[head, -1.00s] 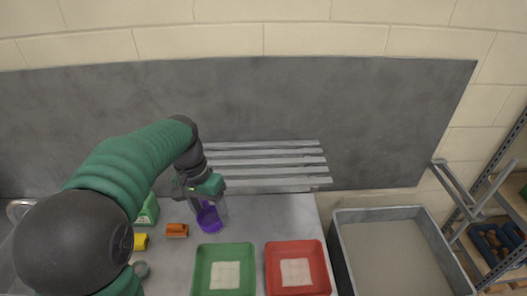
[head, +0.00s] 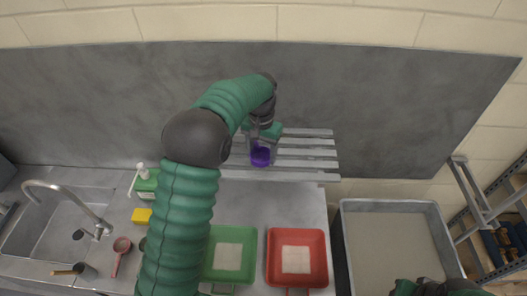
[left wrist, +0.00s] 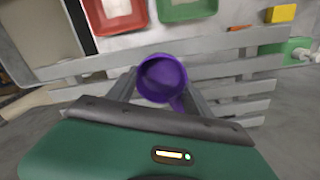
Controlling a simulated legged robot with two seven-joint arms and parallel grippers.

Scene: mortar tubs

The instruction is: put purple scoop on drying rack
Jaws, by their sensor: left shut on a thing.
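The purple scoop (head: 261,158) is held by my left gripper (head: 262,143) over the slatted grey drying rack (head: 305,164) at the wall. In the left wrist view the scoop (left wrist: 162,70) shows its open round cup, with its short handle toward the gripper between the two fingers. The rack's slats (left wrist: 238,108) lie behind it in that view. I cannot tell whether the scoop touches the slats. A green and black part of my right arm shows at the bottom right edge of the head view; its fingers are not clear.
A green tray (head: 246,239) and a red tray (head: 320,246) stand on the counter below the rack. A grey tub (head: 350,207) is at right.

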